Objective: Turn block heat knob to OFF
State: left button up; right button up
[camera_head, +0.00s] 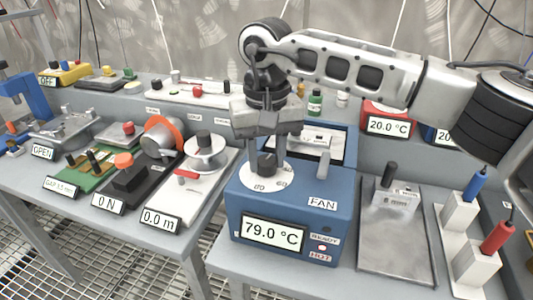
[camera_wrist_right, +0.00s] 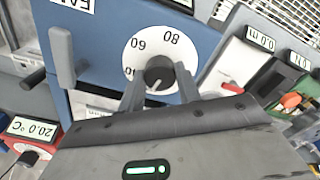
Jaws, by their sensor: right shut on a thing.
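The blue heating block (camera_head: 235,205) stands in the middle of the bench, with a display (camera_head: 273,235) reading 79.0 °C. On its top is a dark round knob (camera_head: 266,164) on a white dial (camera_head: 250,174). My right gripper (camera_head: 267,157) reaches down from above and is shut on the knob, one finger on each side. In the right wrist view the knob (camera_wrist_right: 159,72) sits between the two fingers (camera_wrist_right: 160,92). Its pale pointer line points toward the gripper body. The dial shows 60 and 80; other marks are partly hidden. My left gripper is not in view.
A grey lever (camera_head: 323,163) stands on the block right of the knob, near the FAN label. A metal plate (camera_head: 395,240) and blue and red handled posts (camera_head: 478,265) are to the right. A white stand with a reel (camera_head: 203,155) is close left.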

aim_at(266, 159)
jog(key=shift+r+n, duration=0.15)
jog(key=shift+n, duration=1.05)
jog(key=o, duration=1)
jog(key=shift+c, duration=0.2)
notch_tip(266, 159, up, 16)
jog(key=shift+p, duration=0.4)
